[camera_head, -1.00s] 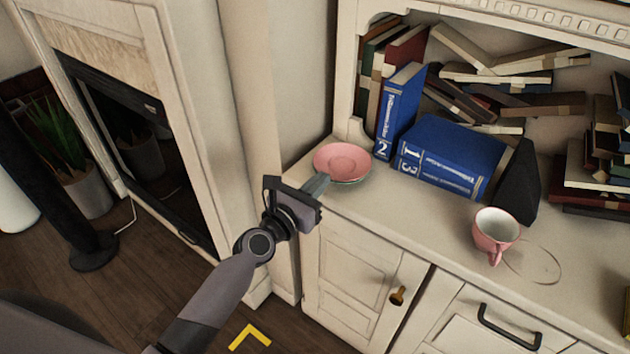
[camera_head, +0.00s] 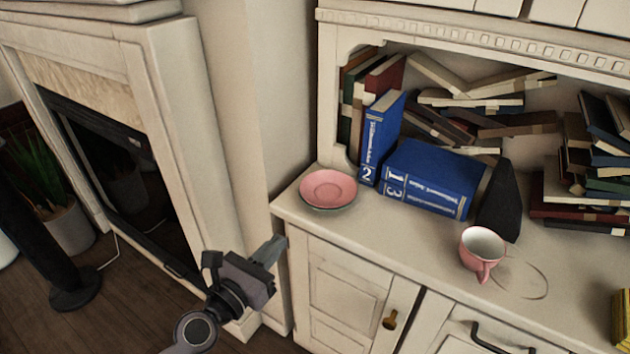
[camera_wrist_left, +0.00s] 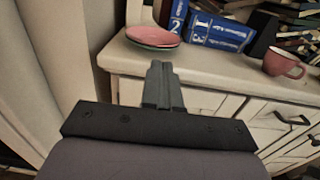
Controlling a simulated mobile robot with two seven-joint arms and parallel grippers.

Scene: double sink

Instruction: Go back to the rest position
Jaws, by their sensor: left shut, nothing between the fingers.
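My left gripper (camera_head: 270,250) is shut and empty. It is beside the left front corner of the white cabinet, apart from the dishes. In the left wrist view its closed fingers (camera_wrist_left: 160,85) point toward the cabinet front, below the counter edge. My right gripper is not in view.
A pink saucer (camera_head: 328,188) rests at the counter's left end, and a pink cup (camera_head: 482,252) stands upright further right. The white cabinet (camera_head: 345,290) is close to my left gripper. A fireplace (camera_head: 130,150) and a potted plant (camera_head: 45,190) are at left.

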